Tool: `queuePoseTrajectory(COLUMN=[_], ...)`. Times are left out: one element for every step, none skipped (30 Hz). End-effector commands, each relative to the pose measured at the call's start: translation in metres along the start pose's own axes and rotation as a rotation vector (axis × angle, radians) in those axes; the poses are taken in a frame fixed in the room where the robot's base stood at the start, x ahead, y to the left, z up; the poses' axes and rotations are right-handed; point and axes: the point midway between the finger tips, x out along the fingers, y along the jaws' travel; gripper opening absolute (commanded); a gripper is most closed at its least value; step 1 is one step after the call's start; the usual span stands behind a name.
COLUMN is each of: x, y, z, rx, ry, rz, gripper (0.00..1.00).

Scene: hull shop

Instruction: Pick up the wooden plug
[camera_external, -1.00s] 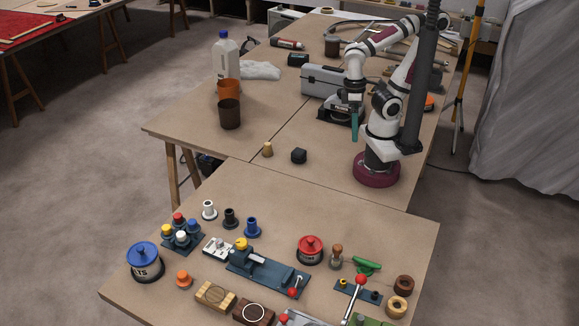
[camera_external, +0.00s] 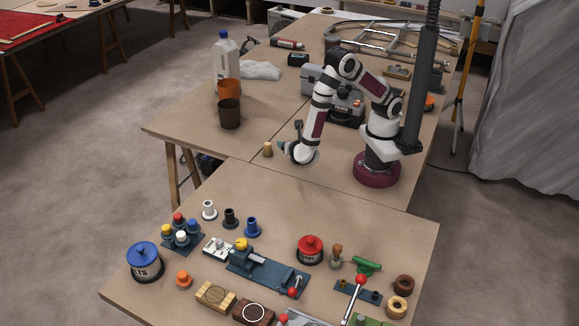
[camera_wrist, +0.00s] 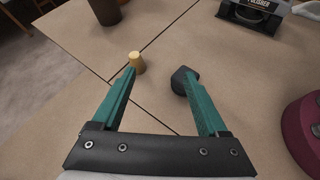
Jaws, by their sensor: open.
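The wooden plug (camera_external: 268,149) is a small tan piece standing upright on the table near a panel seam. In the wrist view the plug (camera_wrist: 137,62) stands just beyond the tip of the left finger. My gripper (camera_wrist: 160,75) has two green fingers spread wide with nothing between them. In the external view my gripper (camera_external: 281,146) is low over the table, just right of the plug. Whether a finger touches the plug is unclear.
A black block (camera_wrist: 183,80) sits at the right fingertip; the arm hides it in the external view. A front table (camera_external: 330,210) holds many small fittings.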

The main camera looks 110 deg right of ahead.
Motion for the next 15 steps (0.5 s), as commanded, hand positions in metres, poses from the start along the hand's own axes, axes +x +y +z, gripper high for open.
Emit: queuePoseTrajectory(x=[0.004,0.006,0.008,0.009,0.012,0.018,0.024,0.031,0.043,0.052,0.061,0.072,0.080,0.087,0.096], y=[0.007,0.012,0.016,0.018,0.020,0.022,0.023,0.024,0.025,0.027,0.028,0.030,0.032,0.032,0.034], z=[-0.016,-0.024,-0.032,-0.036,-0.038,-0.040,-0.040,-0.039,-0.038,-0.038,-0.037,-0.037,-0.036,-0.036,-0.036], rx=[-0.097,-0.145,-0.193,-0.218,-0.234,-0.245,-0.248,-0.248,-0.247,-0.245,-0.245,-0.245,-0.244,-0.244,-0.243], ry=[-0.030,-0.044,-0.058,-0.065,-0.070,-0.074,-0.075,-0.074,-0.074,-0.074,-0.074,-0.072,-0.072,-0.072,-0.072], rz=[0.056,0.087,0.119,0.135,0.145,0.151,0.151,0.150,0.148,0.148,0.147,0.147,0.147,0.146,0.147], gripper=[0.77,0.77,0.77,0.77,0.77,0.77,0.77,0.77,0.77,0.77,0.77,0.77,0.77,0.77,0.77])
